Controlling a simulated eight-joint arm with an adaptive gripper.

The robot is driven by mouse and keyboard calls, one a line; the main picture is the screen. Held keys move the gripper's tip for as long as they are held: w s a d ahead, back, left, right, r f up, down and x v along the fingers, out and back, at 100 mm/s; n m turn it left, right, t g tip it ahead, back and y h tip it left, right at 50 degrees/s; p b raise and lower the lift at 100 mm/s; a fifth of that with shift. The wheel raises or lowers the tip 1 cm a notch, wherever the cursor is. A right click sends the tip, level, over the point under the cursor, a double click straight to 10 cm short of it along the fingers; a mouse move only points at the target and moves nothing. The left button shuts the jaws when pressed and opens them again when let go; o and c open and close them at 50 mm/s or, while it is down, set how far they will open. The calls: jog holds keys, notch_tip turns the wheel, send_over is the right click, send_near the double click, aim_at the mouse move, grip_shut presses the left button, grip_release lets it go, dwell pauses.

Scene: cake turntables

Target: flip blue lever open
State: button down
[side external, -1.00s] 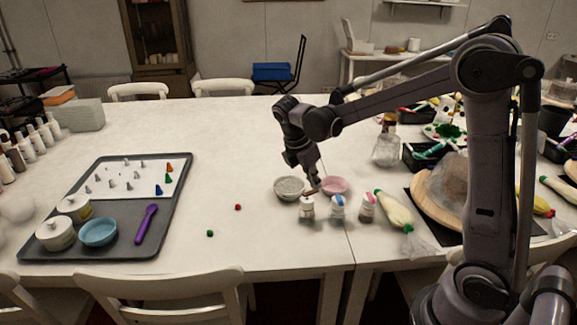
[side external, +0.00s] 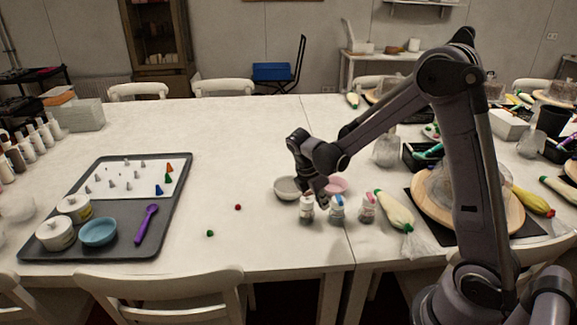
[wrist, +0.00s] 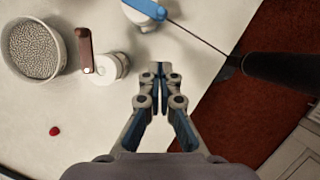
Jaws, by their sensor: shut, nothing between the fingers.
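The blue lever (wrist: 145,8) is on top of a small white jar (wrist: 146,23) at the upper edge of the wrist view. In the side view it shows as a blue patch (side external: 337,201) on the middle jar of three. My gripper (wrist: 160,72) is shut and empty, its fingertips below the blue lever in the wrist view and apart from it. In the side view my gripper (side external: 321,197) is low, between the left and middle jars. A brown lever (wrist: 85,49) sticks out from the left jar (wrist: 107,68). The blue lever's far end is cut off in the wrist view.
A third jar (side external: 367,210) stands right of the blue one. The table left of the jars is mostly clear.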

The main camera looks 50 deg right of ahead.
aim_at(339, 198)
jog(key=shift+s+d+f, duration=0.15)
jog(key=shift+s+d, duration=0.1)
jog(key=shift+d, duration=0.45)
jog(key=shift+s+d+f, duration=0.2)
jog(key=shift+d, duration=0.5)
jog(key=shift+s+d+f, duration=0.15)
jog(key=shift+s+d, duration=0.1)
jog(key=shift+d, duration=0.45)
jog(key=shift+s+d+n+t, duration=0.2)
jog(key=shift+s+n+t, duration=0.25)
jog(key=shift+n, duration=0.45)
jog(key=s+d+n+t, duration=0.2)
jog(key=d+n, duration=0.3)
jog(key=d, duration=0.2)
jog(key=shift+s+d+n, duration=0.35)
jog(key=shift+s+n, duration=0.05)
jog(key=shift+w, duration=0.15)
dwell(0.6)
jog(key=shift+w+a, duration=0.3)
jog(key=shift+w, duration=0.3)
